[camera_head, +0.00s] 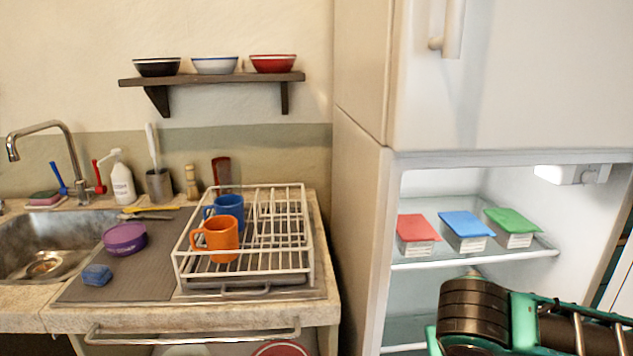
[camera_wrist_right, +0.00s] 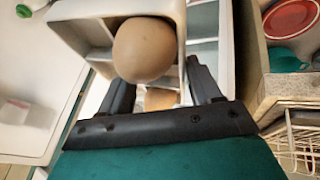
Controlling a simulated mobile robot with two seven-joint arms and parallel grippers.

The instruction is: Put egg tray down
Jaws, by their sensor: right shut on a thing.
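The egg tray (camera_wrist_right: 95,12) is a pale grey-white tray with compartments, seen close up in the right wrist view. A brown egg (camera_wrist_right: 145,50) sits in one compartment. A second brownish thing (camera_wrist_right: 160,98), perhaps another egg, shows partly between the fingers. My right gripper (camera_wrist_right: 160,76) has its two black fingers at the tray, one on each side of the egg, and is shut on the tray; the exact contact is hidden. In the head view my right arm covers the lower right, in front of the open fridge, and hides the gripper and most of the tray. My left gripper is out of view.
The open fridge has a glass shelf (camera_head: 430,262) bearing red (camera_head: 416,228), blue (camera_head: 465,225) and green (camera_head: 512,221) lidded boxes. Its front left has some free room. A dish rack (camera_head: 290,268) with two mugs stands on the counter beside the sink.

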